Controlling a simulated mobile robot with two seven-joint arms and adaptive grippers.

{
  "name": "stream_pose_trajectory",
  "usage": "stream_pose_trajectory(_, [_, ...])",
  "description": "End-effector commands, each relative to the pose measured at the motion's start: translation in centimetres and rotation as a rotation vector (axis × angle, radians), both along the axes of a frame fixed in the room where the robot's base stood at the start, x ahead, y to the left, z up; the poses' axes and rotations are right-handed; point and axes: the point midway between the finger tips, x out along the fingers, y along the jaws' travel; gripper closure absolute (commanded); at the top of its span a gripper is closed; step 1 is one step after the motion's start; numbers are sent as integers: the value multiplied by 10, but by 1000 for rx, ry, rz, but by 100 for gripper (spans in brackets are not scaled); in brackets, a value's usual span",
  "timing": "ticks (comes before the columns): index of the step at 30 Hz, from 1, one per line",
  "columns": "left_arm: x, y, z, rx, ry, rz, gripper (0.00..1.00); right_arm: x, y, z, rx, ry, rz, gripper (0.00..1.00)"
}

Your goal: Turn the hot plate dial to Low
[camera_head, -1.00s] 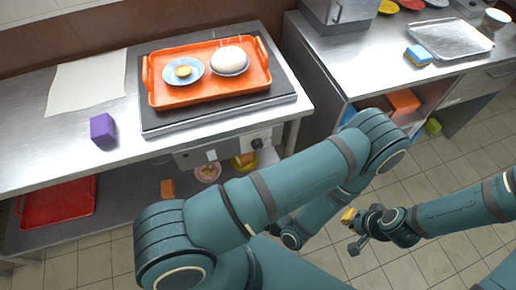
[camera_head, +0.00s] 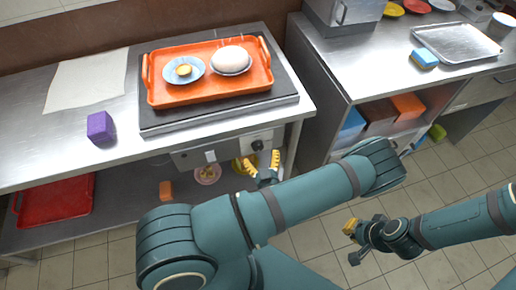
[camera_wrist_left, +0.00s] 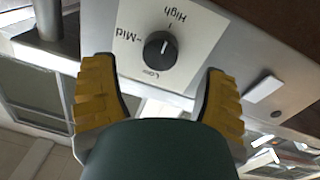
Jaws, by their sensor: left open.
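The hot plate dial (camera_wrist_left: 160,48) is a round black knob on a white label with the words High, Mid and Low. It also shows on the front panel under the counter in the head view (camera_head: 257,145). I cannot clearly read its pointer. My left gripper (camera_head: 262,161) is open just below and in front of the dial. In the left wrist view its yellow-padded fingers (camera_wrist_left: 159,95) are spread to either side, with the dial between and beyond them, apart from it. My right gripper (camera_head: 350,241) is open and empty over the floor at right.
An orange tray (camera_head: 207,100) with a blue plate and a bowl with a white, rounded top rests on the dark hot plate (camera_head: 287,98). A purple block (camera_head: 100,127) stands left. A lower shelf holds a red tray (camera_head: 53,202). A white switch (camera_wrist_left: 262,89) is beside the dial.

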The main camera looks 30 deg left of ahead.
Motion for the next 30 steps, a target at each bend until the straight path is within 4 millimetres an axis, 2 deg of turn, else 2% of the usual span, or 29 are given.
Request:
stream_pose_trajectory(3, [13,14,-1,0,-1,3,26,1,0,-4,0,-2,-1,100])
stream_pose_trajectory(9, [25,27,0,-1,0,3,26,1,0,-6,0,-3,-1,100])
stream_pose_trajectory(20, [27,29,0,-1,1,1,25,1,0,-6,0,-4,-1,100])
stream_pose_trajectory(24, [27,29,0,-1,1,1,74,1,0,-6,0,-3,-1,100])
stream_pose_trajectory(26, [27,29,0,-1,1,1,95,1,0,-6,0,-3,-1,100])
stream_pose_trajectory(30, [27,29,0,0,0,2,95,1,0,-6,0,-3,-1,100])
